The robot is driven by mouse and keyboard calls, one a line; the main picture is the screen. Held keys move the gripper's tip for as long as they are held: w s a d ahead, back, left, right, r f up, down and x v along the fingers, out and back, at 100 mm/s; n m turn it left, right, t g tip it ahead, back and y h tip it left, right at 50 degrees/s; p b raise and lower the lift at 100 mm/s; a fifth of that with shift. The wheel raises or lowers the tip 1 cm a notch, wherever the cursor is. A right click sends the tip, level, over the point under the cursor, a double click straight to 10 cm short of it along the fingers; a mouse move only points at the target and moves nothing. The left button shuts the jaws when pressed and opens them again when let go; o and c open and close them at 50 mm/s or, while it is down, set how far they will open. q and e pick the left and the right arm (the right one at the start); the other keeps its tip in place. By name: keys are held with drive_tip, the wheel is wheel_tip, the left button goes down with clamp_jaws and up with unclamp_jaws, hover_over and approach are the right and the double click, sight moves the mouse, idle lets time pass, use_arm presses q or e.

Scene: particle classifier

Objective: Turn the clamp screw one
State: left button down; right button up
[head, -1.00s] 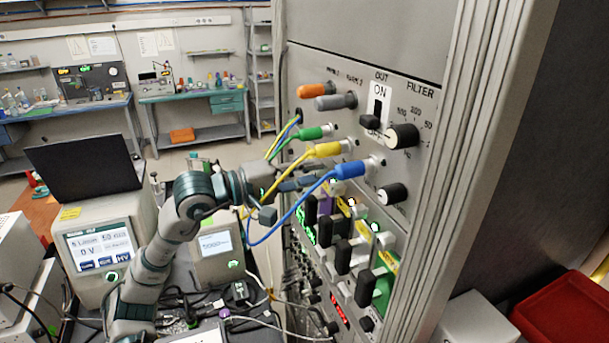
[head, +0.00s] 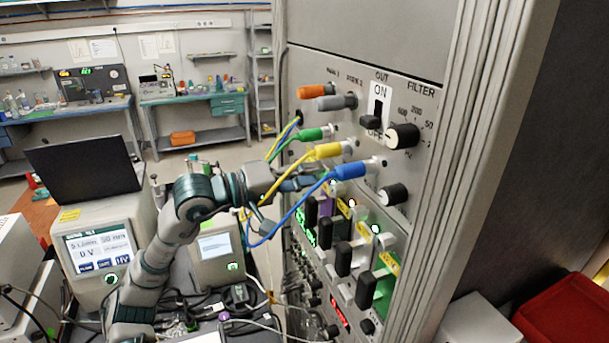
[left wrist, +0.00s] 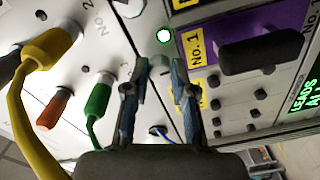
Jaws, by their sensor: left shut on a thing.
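My left gripper (head: 298,183) reaches in from the left to the rack's front panel, behind the blue plug (head: 349,171) and its cable. In the left wrist view its two fingers (left wrist: 160,75) stand a little apart, tips at the panel beside the module labelled No. 1 (left wrist: 195,47). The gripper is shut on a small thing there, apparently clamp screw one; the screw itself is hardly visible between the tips. The purple No. 1 module (left wrist: 270,22) carries a thick black handle (left wrist: 262,52). My right gripper is not in view.
Green (head: 312,134) and yellow (head: 328,150) plugs with hanging cables crowd the space around the gripper. Black knobs (head: 402,135) sit to the right on the panel. Several black handles (head: 343,258) stick out below. A boxed instrument (head: 216,247) stands behind the arm.

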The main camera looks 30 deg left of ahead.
use_arm(q)
drive_tip(key=c, duration=0.9)
unclamp_jaws()
drive_tip(key=shift+w+d+f, duration=0.15)
drive_tip(key=shift+w+f, duration=0.05)
drive_tip(key=shift+c, duration=0.2)
drive_tip(key=shift+w+d, duration=0.1)
drive_tip(key=shift+w, duration=0.2)
drive_tip(key=shift+s+r, duration=0.1)
drive_tip(key=shift+s, duration=0.15)
drive_tip(key=v, duration=1.1)
drive_tip(key=shift+a, duration=0.35)
drive_tip(key=shift+s+d, duration=0.1)
drive_tip(key=shift+d, duration=0.05)
drive_tip(key=shift+a, duration=0.25)
